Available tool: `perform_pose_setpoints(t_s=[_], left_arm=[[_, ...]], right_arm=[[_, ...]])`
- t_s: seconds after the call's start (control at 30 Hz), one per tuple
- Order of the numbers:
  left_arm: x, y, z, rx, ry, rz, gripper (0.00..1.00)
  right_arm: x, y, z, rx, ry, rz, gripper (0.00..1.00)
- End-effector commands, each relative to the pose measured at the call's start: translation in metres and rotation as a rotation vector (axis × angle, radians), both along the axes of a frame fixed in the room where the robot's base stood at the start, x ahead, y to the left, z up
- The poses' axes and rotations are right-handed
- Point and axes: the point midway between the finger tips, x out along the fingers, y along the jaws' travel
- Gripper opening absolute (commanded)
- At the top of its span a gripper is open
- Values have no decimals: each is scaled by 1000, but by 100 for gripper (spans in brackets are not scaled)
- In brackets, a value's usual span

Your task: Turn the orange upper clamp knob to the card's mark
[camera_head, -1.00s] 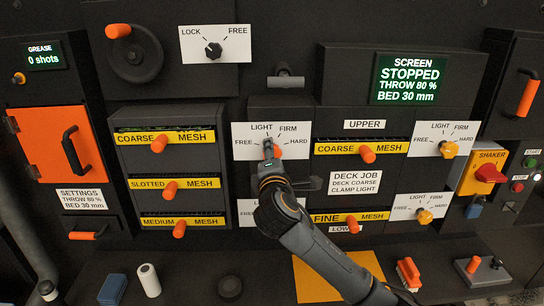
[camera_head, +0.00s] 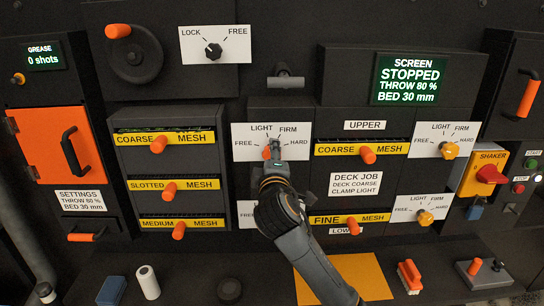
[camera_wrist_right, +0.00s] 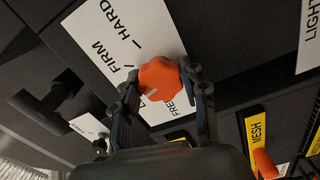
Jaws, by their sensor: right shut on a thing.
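The orange upper clamp knob (camera_wrist_right: 160,78) sits on a white dial plate (camera_head: 242,137) marked FREE, LIGHT, FIRM and HARD. My right gripper (camera_wrist_right: 162,75) is shut on it, one finger on each side. In the head view the gripper (camera_head: 272,150) covers most of the knob. A pale line on the knob in the wrist view points down-left, toward a word mostly hidden behind the knob, beside FREE. The job card (camera_head: 356,184) reads DECK COARSE, CLAMP LIGHT. My left gripper is not in view.
A second dial plate (camera_head: 246,215) lies below, mostly behind my arm. Mesh drawers with orange knobs stand left (camera_head: 170,184) and right (camera_head: 365,149). Two yellow-knobbed dials (camera_head: 448,150) are farther right. A handle (camera_head: 285,82) juts out above. The screen (camera_head: 408,79) reads STOPPED.

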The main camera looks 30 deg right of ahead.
Motion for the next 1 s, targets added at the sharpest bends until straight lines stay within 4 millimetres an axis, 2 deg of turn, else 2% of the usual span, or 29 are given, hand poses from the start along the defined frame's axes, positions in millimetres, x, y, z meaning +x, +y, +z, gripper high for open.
perform_pose_setpoints(t_s=[0.27, 0.3, 0.4, 0.77, 0.87, 1.0], left_arm=[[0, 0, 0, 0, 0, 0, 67], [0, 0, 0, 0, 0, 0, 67], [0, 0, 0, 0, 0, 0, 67], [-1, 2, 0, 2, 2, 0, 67], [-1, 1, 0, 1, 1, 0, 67], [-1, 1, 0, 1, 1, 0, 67]], right_arm=[[0, 0, 0, 1, 1, -1, 12], [0, 0, -1, 1, 1, -1, 47], [0, 0, 0, 1, 1, 0, 67], [-2, 2, 0, 1, 1, 0, 67], [-11, 7, -1, 1, 0, 1, 67], [-34, 21, -1, 3, 0, 2, 67]])
